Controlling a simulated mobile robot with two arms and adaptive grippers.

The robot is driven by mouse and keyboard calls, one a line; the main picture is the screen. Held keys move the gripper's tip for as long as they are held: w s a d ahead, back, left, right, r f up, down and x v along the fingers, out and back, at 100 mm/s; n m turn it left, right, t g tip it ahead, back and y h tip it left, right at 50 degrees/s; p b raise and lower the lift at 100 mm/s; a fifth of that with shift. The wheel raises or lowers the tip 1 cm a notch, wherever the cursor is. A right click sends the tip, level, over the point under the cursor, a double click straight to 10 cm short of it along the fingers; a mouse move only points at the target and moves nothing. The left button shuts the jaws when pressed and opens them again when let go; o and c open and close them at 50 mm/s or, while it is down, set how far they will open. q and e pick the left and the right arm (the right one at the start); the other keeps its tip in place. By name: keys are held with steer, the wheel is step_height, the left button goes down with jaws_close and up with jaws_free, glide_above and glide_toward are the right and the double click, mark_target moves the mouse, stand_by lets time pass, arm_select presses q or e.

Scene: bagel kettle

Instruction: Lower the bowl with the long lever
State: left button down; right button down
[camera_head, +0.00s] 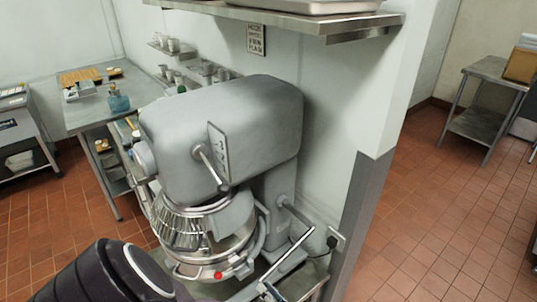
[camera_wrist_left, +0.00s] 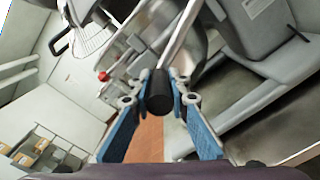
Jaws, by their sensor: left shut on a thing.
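A large grey stand mixer (camera_head: 225,130) fills the middle of the head view. Its steel bowl (camera_head: 235,245) hangs under the head, behind a wire guard (camera_head: 180,228). The long lever (camera_head: 291,253) is a thin steel rod at the mixer's right side, slanting down and left from a shaft. In the wrist view the lever (camera_wrist_left: 181,38) ends in a black grip (camera_wrist_left: 158,95). My left gripper (camera_wrist_left: 160,102) is shut on that grip, with a blue finger on either side. In the head view this gripper (camera_head: 268,291) is partly cut off at the bottom edge. My right gripper is out of view.
A short lever (camera_head: 210,167) sits on the mixer head and a red button (camera_head: 218,274) low on the front. A wall corner (camera_head: 360,210) stands close on the right. A steel table (camera_head: 85,108) is at back left. Tiled floor (camera_head: 420,230) is free at right.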

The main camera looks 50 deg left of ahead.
arm_select(q)
steer(key=c, duration=1.8)
jaws_free()
steer(key=shift+r, duration=0.2)
steer(key=shift+a+r, duration=0.1)
steer(key=shift+r, duration=4.7)
steer(key=shift+c, duration=0.8)
